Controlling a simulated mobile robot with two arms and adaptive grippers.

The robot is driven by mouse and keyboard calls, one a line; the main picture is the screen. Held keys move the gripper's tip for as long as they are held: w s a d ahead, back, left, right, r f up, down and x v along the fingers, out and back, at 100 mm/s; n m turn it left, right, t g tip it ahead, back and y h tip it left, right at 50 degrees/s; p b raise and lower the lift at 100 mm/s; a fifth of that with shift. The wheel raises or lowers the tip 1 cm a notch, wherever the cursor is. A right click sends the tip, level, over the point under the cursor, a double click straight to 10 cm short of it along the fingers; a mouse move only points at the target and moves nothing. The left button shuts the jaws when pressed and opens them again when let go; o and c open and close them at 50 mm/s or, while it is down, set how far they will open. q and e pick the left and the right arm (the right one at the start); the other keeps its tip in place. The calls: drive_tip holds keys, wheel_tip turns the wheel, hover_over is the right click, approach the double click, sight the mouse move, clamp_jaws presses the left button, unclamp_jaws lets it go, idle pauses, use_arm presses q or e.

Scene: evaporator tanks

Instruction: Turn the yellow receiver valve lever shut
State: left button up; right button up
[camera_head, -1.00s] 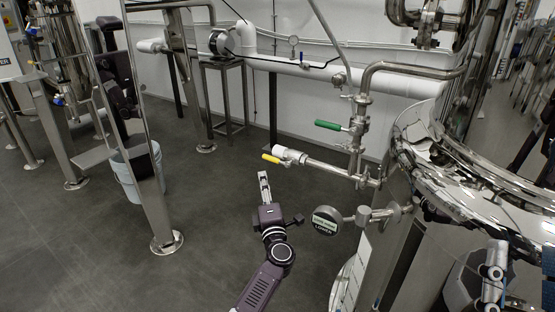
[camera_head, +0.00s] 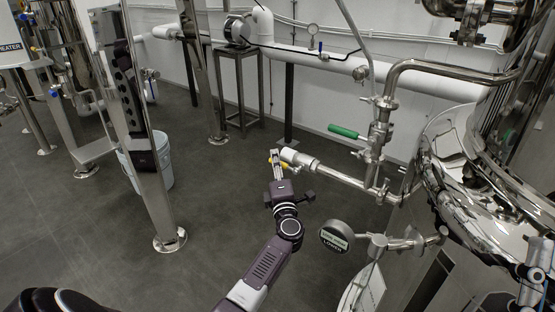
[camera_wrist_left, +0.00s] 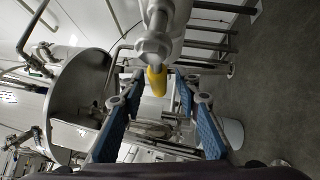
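The yellow lever (camera_head: 284,165) sits at the free end of a horizontal steel pipe branch in the head view, partly hidden by my left gripper (camera_head: 277,159). In the left wrist view the yellow lever (camera_wrist_left: 157,82) points toward the camera, below a grey valve body (camera_wrist_left: 153,48). My left gripper (camera_wrist_left: 160,84) is open there, with its blue-padded fingers on either side of the lever's end. I cannot tell whether either finger touches it. My right gripper does not show.
A green-handled valve (camera_head: 344,132) stands on the vertical pipe to the right. Below it is a round labelled gauge (camera_head: 335,237). A polished tank (camera_head: 450,160) fills the right side. A steel leg (camera_head: 160,205) and a white bucket (camera_head: 166,165) stand left. The floor between is clear.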

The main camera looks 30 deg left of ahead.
use_arm(q)
drive_tip(key=shift+r, duration=0.1)
clamp_jaws()
idle(0.5)
